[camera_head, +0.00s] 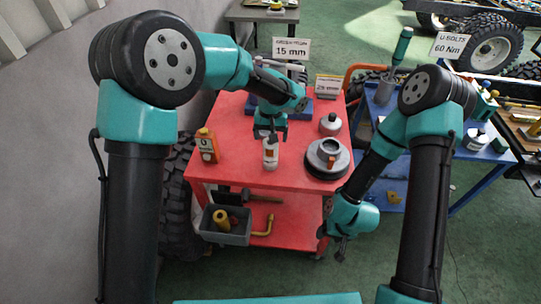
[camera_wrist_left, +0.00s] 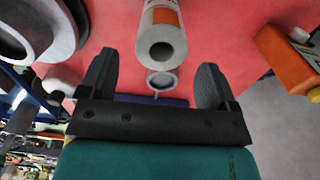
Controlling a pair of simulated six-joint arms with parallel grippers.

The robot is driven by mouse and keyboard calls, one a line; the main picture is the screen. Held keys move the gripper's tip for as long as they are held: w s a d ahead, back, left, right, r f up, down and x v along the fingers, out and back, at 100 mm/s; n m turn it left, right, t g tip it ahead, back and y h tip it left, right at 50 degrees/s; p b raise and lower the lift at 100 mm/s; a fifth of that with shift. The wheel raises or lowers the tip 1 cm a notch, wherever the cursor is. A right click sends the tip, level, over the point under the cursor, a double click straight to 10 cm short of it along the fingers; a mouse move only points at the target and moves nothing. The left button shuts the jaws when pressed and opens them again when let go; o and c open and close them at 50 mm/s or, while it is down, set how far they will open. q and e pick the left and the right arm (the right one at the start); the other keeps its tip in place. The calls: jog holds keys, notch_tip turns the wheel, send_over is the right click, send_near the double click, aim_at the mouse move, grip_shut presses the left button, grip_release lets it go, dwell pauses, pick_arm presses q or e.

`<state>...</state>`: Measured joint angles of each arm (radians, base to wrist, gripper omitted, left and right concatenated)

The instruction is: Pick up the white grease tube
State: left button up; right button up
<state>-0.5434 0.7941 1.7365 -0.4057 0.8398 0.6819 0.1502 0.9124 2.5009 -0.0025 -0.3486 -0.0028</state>
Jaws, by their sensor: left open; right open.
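A white tube with an orange band (camera_head: 270,154) stands upright on the red cart top, near its front left. It also shows in the left wrist view (camera_wrist_left: 163,40), end-on, near the top centre between the finger tips. My left gripper (camera_head: 270,133) is open just behind and above the tube in the head view. In the left wrist view its two dark fingers (camera_wrist_left: 157,64) are spread, with no visible grip on the tube. My right gripper (camera_head: 341,246) hangs low, beyond the cart's front right corner, open and away from the tube.
An orange bottle (camera_head: 207,146) stands left of the tube. A round dark base with a grey ring part (camera_head: 327,159) and a silver container (camera_head: 330,124) are to the right. A grey bin (camera_head: 226,232) sits on the lower shelf. A blue table (camera_head: 470,180) stands right.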

pick_arm(q)
jog(key=shift+f, duration=0.1)
jog(key=shift+w+f, duration=0.1)
jog(key=shift+f, duration=2.5)
jog(key=c, duration=1.1)
jog(key=shift+o, duration=0.2)
jog(key=shift+r, duration=0.1)
jog(key=shift+r, duration=1.35)
jog(key=s+r, duration=0.2)
jog(key=s, duration=1.4)
jog(key=shift+a, duration=0.45)
